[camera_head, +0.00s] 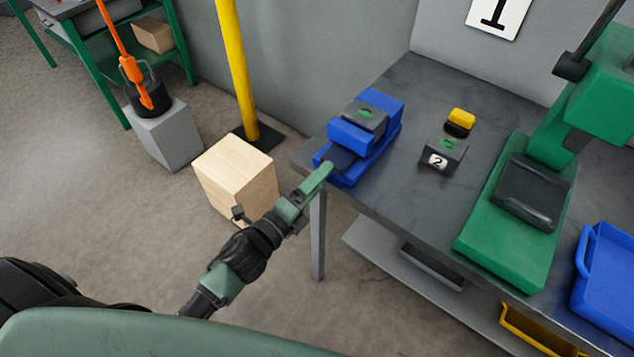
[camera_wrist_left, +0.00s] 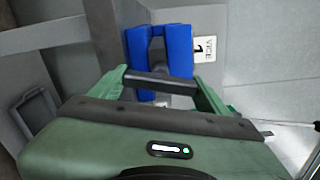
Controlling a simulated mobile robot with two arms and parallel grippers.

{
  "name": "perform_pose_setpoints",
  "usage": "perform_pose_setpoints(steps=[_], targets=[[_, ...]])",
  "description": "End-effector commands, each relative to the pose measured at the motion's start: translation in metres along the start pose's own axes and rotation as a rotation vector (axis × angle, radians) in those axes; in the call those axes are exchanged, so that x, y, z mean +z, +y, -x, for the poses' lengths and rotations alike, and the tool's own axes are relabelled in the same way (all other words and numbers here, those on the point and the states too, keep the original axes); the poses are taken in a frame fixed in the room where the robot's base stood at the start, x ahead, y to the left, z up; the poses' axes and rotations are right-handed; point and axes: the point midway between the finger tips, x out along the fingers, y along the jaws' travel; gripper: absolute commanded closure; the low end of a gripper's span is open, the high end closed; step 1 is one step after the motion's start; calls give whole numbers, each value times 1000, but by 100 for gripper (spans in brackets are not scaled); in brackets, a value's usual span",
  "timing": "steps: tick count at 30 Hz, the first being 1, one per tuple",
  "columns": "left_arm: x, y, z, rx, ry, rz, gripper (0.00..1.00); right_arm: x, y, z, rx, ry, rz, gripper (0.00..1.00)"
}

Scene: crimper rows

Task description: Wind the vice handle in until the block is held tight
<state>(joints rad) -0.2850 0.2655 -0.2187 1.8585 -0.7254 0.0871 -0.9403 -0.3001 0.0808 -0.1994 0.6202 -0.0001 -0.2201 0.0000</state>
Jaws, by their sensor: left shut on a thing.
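The blue vice (camera_head: 385,105) sits at the left end of the grey bench; its blue jaws also show in the left wrist view (camera_wrist_left: 179,45). A dark grey block (camera_head: 366,116) with a green mark lies at the vice's jaws; I cannot tell how tightly it is held. My left gripper (camera_head: 318,178) is at the near end of the vice, just off the bench edge. In the left wrist view its green fingers are shut on the dark handle bar (camera_wrist_left: 160,82), which spans between them. In the head view the gripper hides the handle. My right gripper is not in view.
On the bench (camera_head: 420,95) stand a grey block labelled 2 (camera_head: 447,150), a yellow-topped item (camera_head: 461,118) and a green press (camera_head: 510,235). A blue tray (camera_head: 610,270) is at right. A wooden box (camera_head: 238,175) and yellow post (camera_head: 237,70) stand left of the bench.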

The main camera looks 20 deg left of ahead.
Motion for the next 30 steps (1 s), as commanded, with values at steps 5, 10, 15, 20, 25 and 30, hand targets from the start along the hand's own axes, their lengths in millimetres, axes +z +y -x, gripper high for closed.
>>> perform_pose_setpoints(steps=[5, 10, 15, 20, 25, 30], targets=[[-1, 2, 0, 0, 1, -150, 64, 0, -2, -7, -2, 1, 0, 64], [0, 3, 0, 2, 1, -268, 64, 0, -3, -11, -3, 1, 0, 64], [-1, 3, 0, 1, 2, -351, 64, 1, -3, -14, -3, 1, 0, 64], [-1, 3, 0, 1, 2, -397, 64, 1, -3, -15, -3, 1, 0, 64], [-1, 3, 0, 1, 2, -418, 64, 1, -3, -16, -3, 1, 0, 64], [-1, 3, 0, 2, 2, -421, 64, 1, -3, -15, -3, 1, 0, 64]])
